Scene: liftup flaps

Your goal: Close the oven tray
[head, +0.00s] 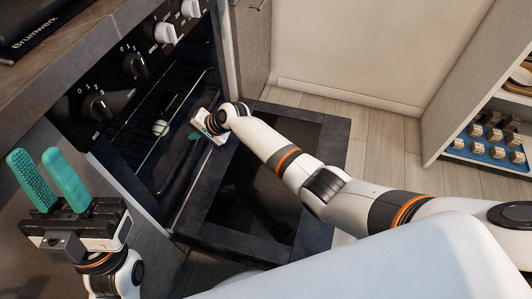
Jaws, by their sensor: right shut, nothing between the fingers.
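The oven (105,105) stands at the left with its door (265,190) folded down flat over the floor. Inside the dark cavity I see a wire rack (150,150). A dark tray-like shape (178,165) lies low near the opening; its edges are hard to make out. My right gripper (194,136) is at the oven mouth, above the inner edge of the open door, shut with nothing held. Its teal fingertips are partly hidden, and I cannot tell whether they touch the tray or rack. My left gripper (36,160) is raised in front of the oven at the left, open and empty.
Oven knobs (97,106) line the panel above the cavity. A cabinet (250,45) and pale wall (350,50) stand behind. A shelf unit (490,110) with small items is at the right. Wooden floor (385,140) is clear between door and shelf.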

